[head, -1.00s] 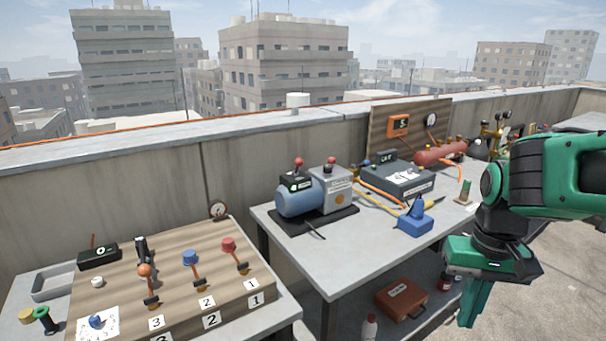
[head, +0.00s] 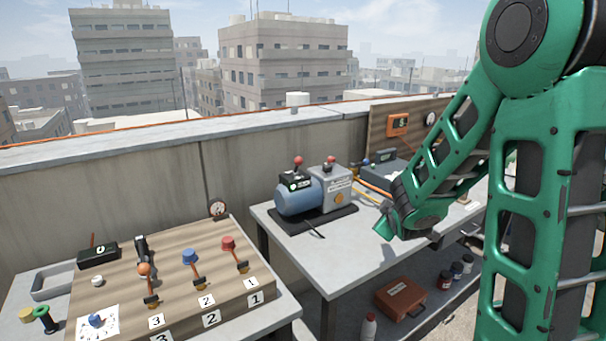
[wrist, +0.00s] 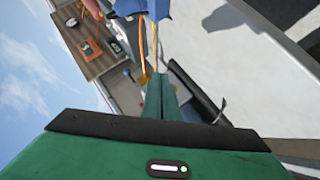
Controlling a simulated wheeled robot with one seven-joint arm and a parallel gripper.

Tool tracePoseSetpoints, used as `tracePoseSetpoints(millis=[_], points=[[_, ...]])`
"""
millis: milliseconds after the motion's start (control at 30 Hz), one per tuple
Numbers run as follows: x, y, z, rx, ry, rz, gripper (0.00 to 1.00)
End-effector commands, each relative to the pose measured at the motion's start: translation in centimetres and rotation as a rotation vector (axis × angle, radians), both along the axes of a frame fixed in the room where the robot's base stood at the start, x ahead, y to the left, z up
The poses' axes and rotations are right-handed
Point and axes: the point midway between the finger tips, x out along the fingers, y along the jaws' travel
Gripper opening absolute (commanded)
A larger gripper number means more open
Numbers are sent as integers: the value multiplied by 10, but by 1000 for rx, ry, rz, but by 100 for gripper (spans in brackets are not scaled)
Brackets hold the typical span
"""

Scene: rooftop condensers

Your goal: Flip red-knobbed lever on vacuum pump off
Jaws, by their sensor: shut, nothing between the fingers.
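The vacuum pump (head: 305,198) is a blue cylinder joined to a grey box on a black base, on the middle table. Two red knobs stand up from its top, one over the cylinder (head: 298,160) and one over the grey box (head: 331,161). My gripper (head: 384,231) is to the right of the pump and apart from it, above the table. In the wrist view my gripper (wrist: 161,88) shows its fingers together with nothing between them. I cannot make out the pump or its levers in the wrist view.
A left table holds a wooden board (head: 185,265) with several coloured levers and numbered cards. A grey case (head: 383,172) and an upright panel (head: 410,121) are behind my arm. A red toolbox (head: 401,298) sits on the lower shelf. The concrete parapet (head: 160,178) runs behind.

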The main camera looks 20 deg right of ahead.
Motion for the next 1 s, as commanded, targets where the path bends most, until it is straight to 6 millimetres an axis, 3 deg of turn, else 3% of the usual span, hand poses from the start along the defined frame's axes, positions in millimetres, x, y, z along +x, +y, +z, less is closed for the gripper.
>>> tracePoseSetpoints(millis=[100, 333, 633, 767, 1000], points=[[35, 26, 2, -147, -100, 132, 0], [76, 90, 13, -423, -331, 351, 0], [77, 158, 23, -652, -581, 506, 0], [74, 169, 25, -688, -626, 524, 0], [73, 172, 27, -698, -637, 528, 0]])
